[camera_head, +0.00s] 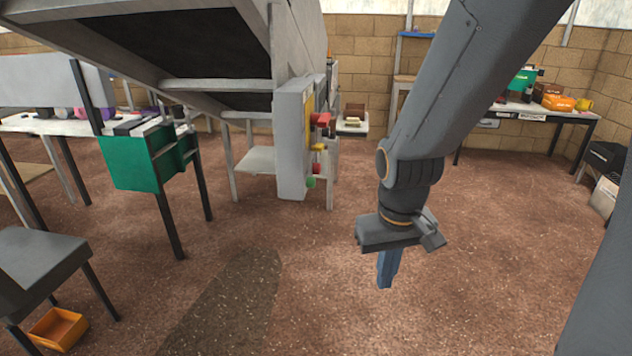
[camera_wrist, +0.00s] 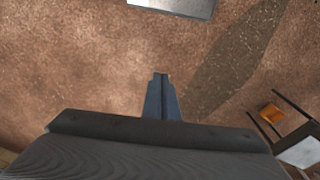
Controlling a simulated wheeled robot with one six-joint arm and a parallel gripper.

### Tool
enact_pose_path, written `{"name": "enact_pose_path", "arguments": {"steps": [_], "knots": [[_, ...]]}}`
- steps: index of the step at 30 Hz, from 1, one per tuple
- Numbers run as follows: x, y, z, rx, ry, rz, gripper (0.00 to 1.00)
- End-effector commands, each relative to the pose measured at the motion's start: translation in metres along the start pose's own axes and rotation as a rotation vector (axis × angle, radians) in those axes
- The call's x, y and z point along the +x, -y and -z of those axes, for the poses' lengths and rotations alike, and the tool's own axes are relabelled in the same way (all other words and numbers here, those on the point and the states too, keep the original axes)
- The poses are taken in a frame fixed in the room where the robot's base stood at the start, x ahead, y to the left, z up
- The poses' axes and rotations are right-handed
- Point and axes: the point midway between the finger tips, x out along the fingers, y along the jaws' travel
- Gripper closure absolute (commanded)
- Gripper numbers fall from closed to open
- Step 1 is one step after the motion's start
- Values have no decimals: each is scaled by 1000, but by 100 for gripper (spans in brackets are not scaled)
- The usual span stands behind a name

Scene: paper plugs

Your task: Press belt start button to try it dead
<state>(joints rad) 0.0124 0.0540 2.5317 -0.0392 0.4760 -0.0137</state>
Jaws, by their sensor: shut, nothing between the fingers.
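A grey control post (camera_head: 291,150) stands under the end of the belt conveyor (camera_head: 200,50) in the head view. On its right side are a red part (camera_head: 321,119), a yellow part (camera_head: 317,147), a small red part (camera_head: 316,168) and a round green button (camera_head: 311,182), lowest of them. I cannot tell any label. My gripper (camera_head: 386,284) points down over open floor, to the right of the post and apart from it. Its blue fingers are shut and empty; they also show in the wrist view (camera_wrist: 161,80).
A chair-like grey seat (camera_head: 40,265) and an orange bin (camera_head: 58,328) are at the lower left. A table with a green panel (camera_head: 130,163) stands left of the conveyor. A cluttered bench (camera_head: 540,112) is at the back right. The floor (camera_head: 300,290) around my gripper is clear.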

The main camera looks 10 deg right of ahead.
Motion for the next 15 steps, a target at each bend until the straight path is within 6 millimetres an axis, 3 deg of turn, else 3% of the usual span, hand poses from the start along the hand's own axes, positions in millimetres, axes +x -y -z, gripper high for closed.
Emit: {"name": "enact_pose_path", "arguments": {"steps": [5,9,15], "knots": [[4,-35,84,-128,-196,-59,100],[9,-59,163,-282,-402,-95,100],[14,-74,248,-498,-697,-95,100]]}}
